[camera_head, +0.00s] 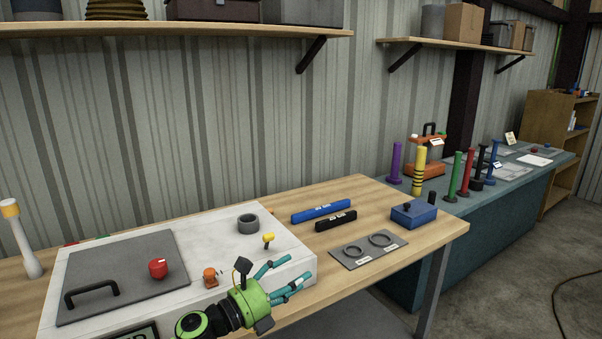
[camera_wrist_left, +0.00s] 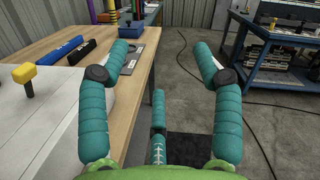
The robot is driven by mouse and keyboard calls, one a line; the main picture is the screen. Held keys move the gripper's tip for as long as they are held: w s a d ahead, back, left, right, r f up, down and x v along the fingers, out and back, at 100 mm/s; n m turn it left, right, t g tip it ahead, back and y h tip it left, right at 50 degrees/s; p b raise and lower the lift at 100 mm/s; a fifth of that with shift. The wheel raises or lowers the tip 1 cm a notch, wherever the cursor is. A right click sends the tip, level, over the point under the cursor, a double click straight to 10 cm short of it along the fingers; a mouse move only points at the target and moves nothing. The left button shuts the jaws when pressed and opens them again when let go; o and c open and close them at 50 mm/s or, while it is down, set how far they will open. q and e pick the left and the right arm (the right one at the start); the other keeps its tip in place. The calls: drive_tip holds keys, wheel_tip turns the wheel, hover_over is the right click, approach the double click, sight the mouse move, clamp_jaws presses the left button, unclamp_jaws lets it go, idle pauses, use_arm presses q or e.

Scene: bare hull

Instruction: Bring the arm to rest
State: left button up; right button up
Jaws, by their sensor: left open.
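My left gripper (camera_head: 283,278) has a green body and teal fingers. It hangs over the front right corner of the white box on the wooden workbench in the head view. In the left wrist view its fingers (camera_wrist_left: 163,62) are spread wide with nothing between them. Beyond them the bench's front edge and the floor show. My right gripper is in neither view.
The white box (camera_head: 215,235) carries a red button (camera_head: 158,268), a black handle (camera_head: 92,293) and a yellow-topped switch (camera_head: 268,239). A grey plate (camera_head: 347,261), blue bar (camera_head: 321,212) and blue box (camera_head: 413,214) lie right. Floor (camera_wrist_left: 190,98) is open beyond the bench edge.

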use_arm(q)
drive_tip(key=s+a+f+n+t+y, duration=0.2)
drive_tip(key=s+a+f+n+y, duration=0.4)
drive_tip(key=n, duration=0.8)
drive_tip(key=s+a+f+n+t+y, duration=0.1)
drive_tip(key=s+a+f+n+y, duration=0.55)
drive_tip(key=n, duration=0.75)
drive_tip(key=s+a+f+n+g+y, duration=0.15)
drive_tip(key=s+f+n+g, duration=0.25)
drive_tip(key=s, duration=0.5)
drive_tip(key=s+a+f+n+g, duration=0.2)
drive_tip(key=s+f+n+g, duration=0.1)
drive_tip(key=s, duration=0.5)
drive_tip(key=s+a+f+n+g+y, duration=0.15)
drive_tip(key=s+f+n+g, duration=0.25)
drive_tip(key=s, duration=0.5)
wheel_tip(320, 180, down, 25)
drive_tip(key=s+g, duration=0.1)
drive_tip(key=s, duration=0.2)
drive_tip(key=s+a+f+g, duration=0.1)
drive_tip(key=s+a+f, duration=0.2)
drive_tip(key=s+f, duration=0.9)
drive_tip(key=s, duration=0.2)
drive_tip(key=shift+s+f+m+g, duration=0.2)
drive_tip(key=shift+s+m+g, duration=0.1)
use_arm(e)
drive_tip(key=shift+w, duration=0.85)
